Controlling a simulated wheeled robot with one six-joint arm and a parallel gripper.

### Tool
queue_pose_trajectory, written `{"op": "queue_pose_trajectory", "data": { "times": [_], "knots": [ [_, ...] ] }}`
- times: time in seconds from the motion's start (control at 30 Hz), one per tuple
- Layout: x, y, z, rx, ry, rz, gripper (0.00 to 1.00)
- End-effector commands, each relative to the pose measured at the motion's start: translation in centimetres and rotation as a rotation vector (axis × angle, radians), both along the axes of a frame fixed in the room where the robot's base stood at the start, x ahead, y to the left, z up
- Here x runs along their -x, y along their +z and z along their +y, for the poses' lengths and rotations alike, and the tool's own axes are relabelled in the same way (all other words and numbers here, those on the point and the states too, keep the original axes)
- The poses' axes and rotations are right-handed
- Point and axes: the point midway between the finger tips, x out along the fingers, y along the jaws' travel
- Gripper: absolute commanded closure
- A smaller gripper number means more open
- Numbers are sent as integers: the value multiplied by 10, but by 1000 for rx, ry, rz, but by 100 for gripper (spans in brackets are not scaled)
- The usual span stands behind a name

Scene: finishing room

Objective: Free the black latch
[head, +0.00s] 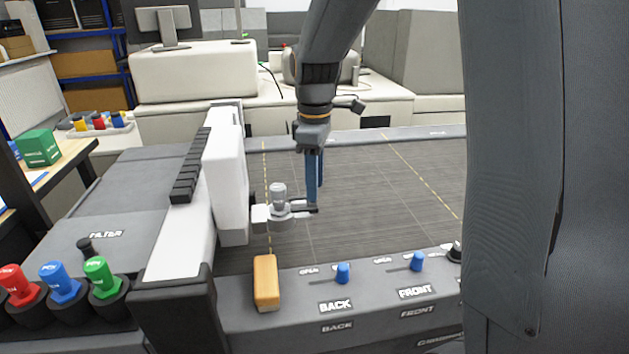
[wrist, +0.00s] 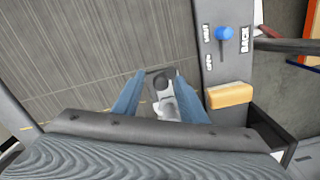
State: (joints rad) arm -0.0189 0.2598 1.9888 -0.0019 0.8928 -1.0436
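A small black part (head: 303,207), probably the black latch, sits at the end of a pale bracket beside a grey cylinder (head: 278,195), low over the dark slatted bed. My gripper (head: 314,200) points down at this part with its blue fingers. In the wrist view my gripper (wrist: 159,76) has its fingers apart, one on each side of the black part (wrist: 157,72) and the grey fitting (wrist: 168,105). I cannot tell whether either finger touches it. The near finger hides some of the part in the head view.
A white upright housing (head: 225,180) stands left of the bracket. A front rail carries an orange block (head: 266,281) and blue knobs at BACK (head: 343,273) and FRONT (head: 416,261). Red, blue and green knobs (head: 97,273) stand at lower left. The bed (head: 390,190) is clear to the right.

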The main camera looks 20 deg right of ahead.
Motion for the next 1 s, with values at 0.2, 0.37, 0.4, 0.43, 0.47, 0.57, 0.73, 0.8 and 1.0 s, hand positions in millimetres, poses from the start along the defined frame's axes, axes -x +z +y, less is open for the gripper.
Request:
{"op": "queue_pose_trajectory", "data": {
  "times": [0.2, 0.37, 0.4, 0.43, 0.47, 0.57, 0.73, 0.8, 1.0],
  "knots": [
    [-1, 5, 1, -1, 0, -3, 62],
    [-1, 26, 0, -1, -2, -4, 62],
    [-2, 34, 0, -1, -2, -5, 62],
    [-2, 39, 0, -1, -2, -5, 62],
    [-2, 43, 0, -1, -2, -5, 62],
    [-1, 59, 0, 0, -2, -4, 62],
    [-1, 75, 0, 0, -2, -2, 62],
    [0, 77, 0, 0, -2, -1, 62],
    [0, 78, 0, 0, -2, 0, 62]
  ]
}}
